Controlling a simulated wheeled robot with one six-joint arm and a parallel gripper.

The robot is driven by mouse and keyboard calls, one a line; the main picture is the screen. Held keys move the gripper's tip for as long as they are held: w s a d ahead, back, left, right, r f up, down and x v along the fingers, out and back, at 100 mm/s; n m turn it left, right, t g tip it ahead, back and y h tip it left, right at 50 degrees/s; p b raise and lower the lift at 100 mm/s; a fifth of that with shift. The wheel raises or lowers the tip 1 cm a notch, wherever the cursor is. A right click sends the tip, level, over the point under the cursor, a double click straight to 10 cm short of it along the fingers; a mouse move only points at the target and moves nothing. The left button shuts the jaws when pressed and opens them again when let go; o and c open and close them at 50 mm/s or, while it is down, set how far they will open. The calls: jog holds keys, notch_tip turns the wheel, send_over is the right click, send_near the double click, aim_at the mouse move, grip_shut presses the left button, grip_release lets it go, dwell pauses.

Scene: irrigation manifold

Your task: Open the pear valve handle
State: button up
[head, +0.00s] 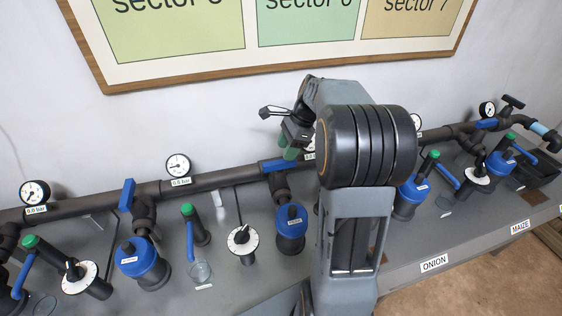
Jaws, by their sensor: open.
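Blue lever handles sit on the valves along the dark main pipe. The middle handle (278,166) lies along the pipe, across its branch, above a blue canister (291,222). The left handle (129,195) stands across the pipe, in line with its branch. The far-right handle (487,123) lies roughly along the pipe. Canister labels are too small to read surely, so I cannot tell which handle is pear's. My gripper (289,152) is open, pointing down just above and right of the middle handle; I cannot tell whether they touch. My arm hides the pipe to the right.
Pressure gauges (178,166) stand on the pipe. Green-topped posts with blue levers (191,238), white dials (242,239) and clear cups (200,272) crowd the grey bench. Signs on its front read ONION (434,263) and MAIZE (520,227). A framed sector board hangs above.

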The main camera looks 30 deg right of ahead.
aim_at(280, 162)
jog(key=shift+x, duration=2.75)
jog(key=shift+c, duration=0.2)
grip_shut()
